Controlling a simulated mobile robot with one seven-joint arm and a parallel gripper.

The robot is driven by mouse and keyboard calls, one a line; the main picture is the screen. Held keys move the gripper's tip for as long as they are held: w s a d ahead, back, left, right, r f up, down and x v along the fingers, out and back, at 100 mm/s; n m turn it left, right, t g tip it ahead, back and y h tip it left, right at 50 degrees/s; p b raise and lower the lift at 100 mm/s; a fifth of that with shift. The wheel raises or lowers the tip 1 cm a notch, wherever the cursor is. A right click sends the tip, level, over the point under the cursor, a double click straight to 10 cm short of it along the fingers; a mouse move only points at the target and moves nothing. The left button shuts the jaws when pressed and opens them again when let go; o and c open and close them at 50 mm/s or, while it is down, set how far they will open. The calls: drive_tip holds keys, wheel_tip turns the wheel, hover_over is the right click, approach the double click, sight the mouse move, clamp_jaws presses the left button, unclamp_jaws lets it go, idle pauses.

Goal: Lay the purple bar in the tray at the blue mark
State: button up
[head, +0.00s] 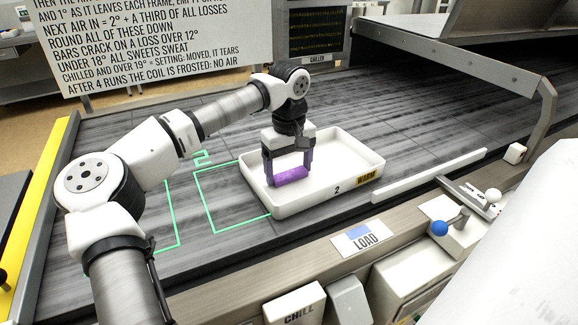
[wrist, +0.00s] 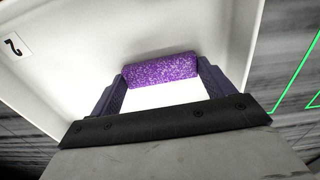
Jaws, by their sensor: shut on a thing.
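The purple bar (head: 291,177) is speckled and lies lengthwise between the fingertips of my gripper (head: 288,172). In the wrist view the bar (wrist: 161,70) spans the gap between the two dark fingers of my gripper (wrist: 162,78), which are shut on its ends. Bar and gripper are inside the outline of a white tray (head: 310,199), toward its left end. The tray floor (wrist: 225,25) shows around the bar. I cannot tell whether the bar touches the floor.
The tray stands on a dark grey belt (head: 430,140). Green outlines (head: 206,206) mark the belt left of it. A CHILL block (head: 295,305) is in front. A metal hood (head: 470,45) stands behind.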

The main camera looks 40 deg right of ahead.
sight(289, 173)
drive_tip(key=o, duration=0.9)
drive_tip(key=shift+f, duration=0.15)
wheel_tip(289, 173, up, 12)
drive_tip(key=b, duration=0.1)
